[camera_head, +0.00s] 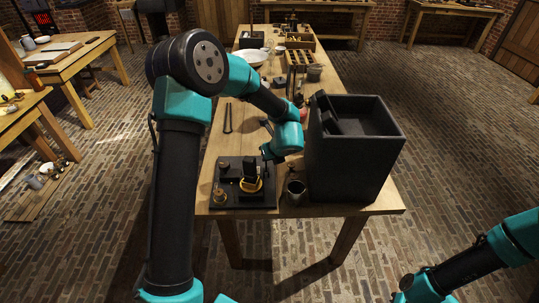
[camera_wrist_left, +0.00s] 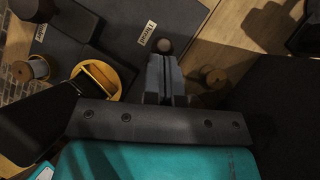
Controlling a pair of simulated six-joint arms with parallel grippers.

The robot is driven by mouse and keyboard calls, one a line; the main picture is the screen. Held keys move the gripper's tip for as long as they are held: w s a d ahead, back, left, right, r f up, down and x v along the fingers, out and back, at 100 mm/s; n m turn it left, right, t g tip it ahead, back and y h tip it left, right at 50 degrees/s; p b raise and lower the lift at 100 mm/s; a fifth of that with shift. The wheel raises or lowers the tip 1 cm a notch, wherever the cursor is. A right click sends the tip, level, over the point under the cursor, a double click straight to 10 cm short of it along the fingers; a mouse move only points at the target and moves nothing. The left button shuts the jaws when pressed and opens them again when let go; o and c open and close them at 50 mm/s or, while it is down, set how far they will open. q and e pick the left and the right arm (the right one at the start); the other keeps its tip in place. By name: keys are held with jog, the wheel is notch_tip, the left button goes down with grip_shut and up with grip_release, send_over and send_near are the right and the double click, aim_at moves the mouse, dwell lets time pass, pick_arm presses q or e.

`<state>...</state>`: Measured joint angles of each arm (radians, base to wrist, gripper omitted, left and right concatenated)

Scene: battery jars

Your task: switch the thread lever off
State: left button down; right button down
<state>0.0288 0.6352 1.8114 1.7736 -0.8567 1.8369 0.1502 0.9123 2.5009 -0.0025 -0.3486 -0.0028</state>
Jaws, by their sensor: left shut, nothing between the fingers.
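A dark board (camera_head: 234,202) lies on the near end of the wooden table. In the left wrist view the board (camera_wrist_left: 92,14) carries a white label reading "Thread" (camera_wrist_left: 140,33). A round brown knob (camera_wrist_left: 164,46), apparently the thread lever's, shows beside that label, right at my fingertips. Whether they touch it, and which way the lever is set, I cannot tell. My left gripper (camera_wrist_left: 165,62) is shut and empty, over the board; in the head view the gripper (camera_head: 268,154) is partly hidden by its own wrist. My right gripper is out of view.
A yellow ring (camera_wrist_left: 88,68) with a black block sits on the board, left of my fingers. A big dark open box (camera_head: 350,160) stands close on the right. A small cup (camera_head: 296,190) stands between board and box. Trays and bowls fill the table's far end.

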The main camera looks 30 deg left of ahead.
pick_arm(q)
jog(key=w+r+v, duration=0.1)
jog(key=w+v, duration=0.1)
jog(key=v, duration=1.1)
jog(key=shift+w+a+r, duration=0.2)
jog(key=shift+a+r, duration=0.1)
jog(key=shift+r, duration=0.05)
jog(key=shift+a, duration=0.1)
